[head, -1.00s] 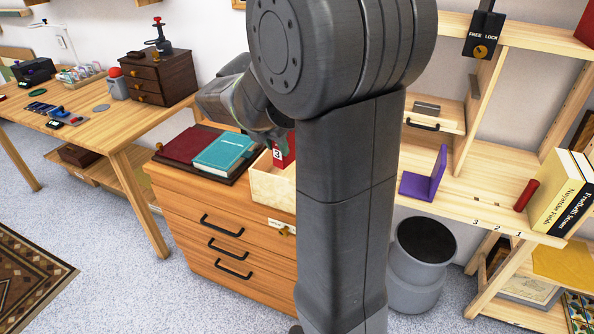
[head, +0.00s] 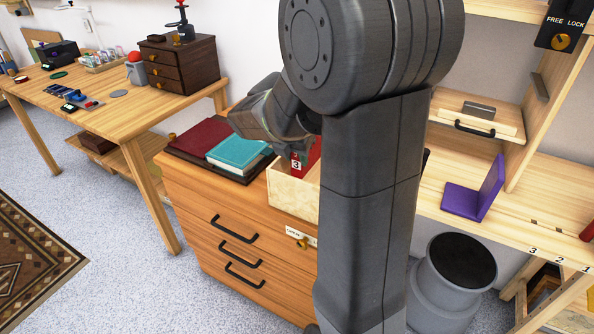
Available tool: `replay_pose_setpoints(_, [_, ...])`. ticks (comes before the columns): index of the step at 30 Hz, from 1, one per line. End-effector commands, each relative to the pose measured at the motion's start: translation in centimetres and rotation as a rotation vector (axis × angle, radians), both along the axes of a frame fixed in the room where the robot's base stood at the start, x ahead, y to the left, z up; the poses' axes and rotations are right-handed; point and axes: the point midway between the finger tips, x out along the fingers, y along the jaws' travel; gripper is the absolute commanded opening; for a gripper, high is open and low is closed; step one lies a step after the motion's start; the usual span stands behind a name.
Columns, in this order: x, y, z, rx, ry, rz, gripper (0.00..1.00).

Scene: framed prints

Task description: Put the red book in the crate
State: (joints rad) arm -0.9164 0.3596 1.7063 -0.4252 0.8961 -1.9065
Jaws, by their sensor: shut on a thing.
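The red book (head: 312,158) stands in the mouth of a pale crate (head: 290,202), with a white label marked 3 on its spine. The crate sits on a wooden drawer cabinet. My gripper (head: 300,146) comes down from the upper left and is shut on the top of the red book. My arm hides the fingertips in part and the right side of the book and crate. I cannot tell whether the book touches the crate's floor.
A teal book (head: 239,150) and a dark red book (head: 201,136) lie left of the crate. A purple bookend (head: 477,195) stands on the shelf at right, above a grey bin (head: 455,280). A wooden desk (head: 130,110) is at left.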

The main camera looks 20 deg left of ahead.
Motion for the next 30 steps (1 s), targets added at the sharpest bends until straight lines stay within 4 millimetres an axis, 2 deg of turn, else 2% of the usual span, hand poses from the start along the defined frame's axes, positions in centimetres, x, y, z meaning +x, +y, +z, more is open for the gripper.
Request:
replay_pose_setpoints(7, [0.0, 0.0, -4.0, -0.003, 0.001, 0.001, 0.0])
replay_pose_setpoints(19, [0.0, 0.0, -4.4, 0.0, -0.001, 0.001, 0.0])
replay_pose_setpoints(20, [0.0, 0.0, -4.5, -0.001, 0.001, 0.001, 0.35])
replay_pose_setpoints(22, [0.0, 0.0, -4.5, -0.001, 0.001, 0.0, 0.48])
replay_pose_setpoints(23, [0.0, 0.0, -4.5, -0.001, 0.001, 0.0, 0.53])
replay_pose_setpoints(30, [0.0, 0.0, -4.4, -0.001, 0.001, 0.0, 0.53])
